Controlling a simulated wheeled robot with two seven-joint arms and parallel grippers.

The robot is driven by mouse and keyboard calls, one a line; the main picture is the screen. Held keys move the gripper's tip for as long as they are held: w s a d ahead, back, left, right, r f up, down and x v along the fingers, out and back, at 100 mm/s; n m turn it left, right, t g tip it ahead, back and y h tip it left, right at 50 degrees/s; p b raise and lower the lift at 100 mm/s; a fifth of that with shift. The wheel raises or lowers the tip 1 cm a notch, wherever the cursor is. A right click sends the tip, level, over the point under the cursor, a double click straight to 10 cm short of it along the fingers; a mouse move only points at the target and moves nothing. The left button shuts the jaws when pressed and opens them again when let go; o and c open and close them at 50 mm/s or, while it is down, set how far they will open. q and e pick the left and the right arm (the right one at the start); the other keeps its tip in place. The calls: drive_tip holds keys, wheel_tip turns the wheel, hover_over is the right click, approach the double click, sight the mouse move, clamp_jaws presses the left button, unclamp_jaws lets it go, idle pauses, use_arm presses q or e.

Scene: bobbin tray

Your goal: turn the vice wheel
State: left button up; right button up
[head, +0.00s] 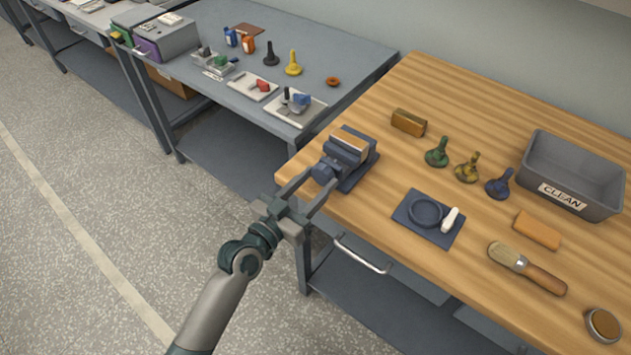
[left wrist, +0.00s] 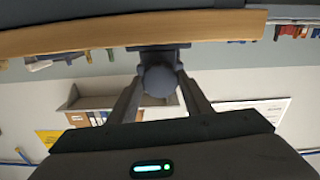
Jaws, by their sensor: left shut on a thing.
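The blue vice (head: 354,147) with wood-faced jaws stands at the left corner of the wooden bench. Its round dark blue wheel (head: 323,172) faces the bench's front edge. My left gripper (head: 318,180) reaches in from the front, with one finger on each side of the wheel, and is shut on it. In the left wrist view the wheel (left wrist: 160,80) sits between the two fingertips, below the wooden bench edge (left wrist: 90,36) in the picture. My right gripper is in neither view.
On the wooden bench are a wooden block (head: 408,122), several colored stamp-like pieces (head: 467,168), a blue mat with a ring (head: 428,216), a brush (head: 527,268) and a grey CLEAN bin (head: 572,175). A grey bench (head: 300,55) adjoins at left. A drawer handle (head: 362,255) juts out in front.

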use_arm(q)
drive_tip(key=n+p, duration=0.1)
drive_tip(key=n, duration=0.2)
drive_tip(key=shift+r+n, duration=0.1)
drive_tip(key=shift+n, duration=0.2)
drive_tip(key=n+p, duration=0.1)
drive_tip(key=n, duration=0.1)
drive_tip(key=shift+n, duration=0.4)
drive_tip(key=n+p, duration=0.2)
drive_tip(key=n, duration=0.7)
drive_tip(key=shift+n+p, duration=0.4)
drive_tip(key=n, duration=0.3)
drive_tip(key=shift+n+p, duration=0.35)
drive_tip(key=shift+n, duration=0.05)
drive_tip(key=n+p, duration=0.1)
drive_tip(key=n, duration=0.5)
drive_tip(key=o, duration=1.1)
drive_tip(key=shift+c, duration=0.2)
